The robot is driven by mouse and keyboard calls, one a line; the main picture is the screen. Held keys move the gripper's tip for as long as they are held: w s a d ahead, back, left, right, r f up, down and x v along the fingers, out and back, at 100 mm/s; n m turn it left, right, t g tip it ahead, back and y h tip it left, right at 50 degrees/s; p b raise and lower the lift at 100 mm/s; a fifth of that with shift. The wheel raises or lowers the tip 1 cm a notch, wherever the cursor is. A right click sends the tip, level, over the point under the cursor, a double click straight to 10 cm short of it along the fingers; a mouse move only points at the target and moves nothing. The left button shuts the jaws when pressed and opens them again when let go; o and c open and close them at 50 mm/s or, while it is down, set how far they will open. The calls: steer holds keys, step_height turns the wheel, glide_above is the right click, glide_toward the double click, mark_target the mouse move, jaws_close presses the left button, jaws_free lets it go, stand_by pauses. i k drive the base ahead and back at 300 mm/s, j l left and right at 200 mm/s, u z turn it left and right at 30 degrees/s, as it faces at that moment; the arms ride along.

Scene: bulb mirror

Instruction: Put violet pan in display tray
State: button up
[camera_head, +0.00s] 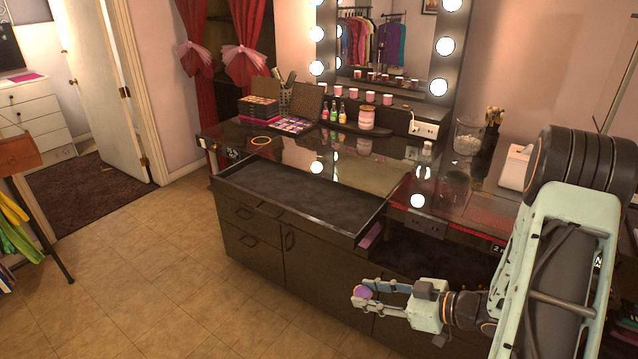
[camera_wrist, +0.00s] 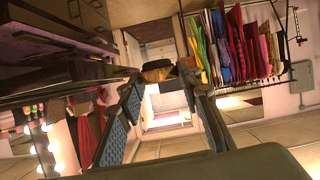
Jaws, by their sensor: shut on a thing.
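The violet pan (camera_head: 362,292) is a small round disc between the fingertips of my gripper (camera_head: 366,297). My gripper is shut on it and holds it in the air in front of the vanity's dark front. In the wrist view, a tan piece with a dark rim (camera_wrist: 158,70) shows between the fingertips; no violet face shows there. A wide, shallow, dark-lined tray (camera_head: 300,193) juts from the vanity's front, up and left of my gripper. It looks empty. A smaller dark tray (camera_head: 347,127) bears bottles and a pink jar; I cannot tell which is the display tray.
A tissue box (camera_head: 515,167) stands near my arm.

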mark_target(292, 190)
steer(key=i+j+z, duration=1)
steer(key=i, duration=0.1)
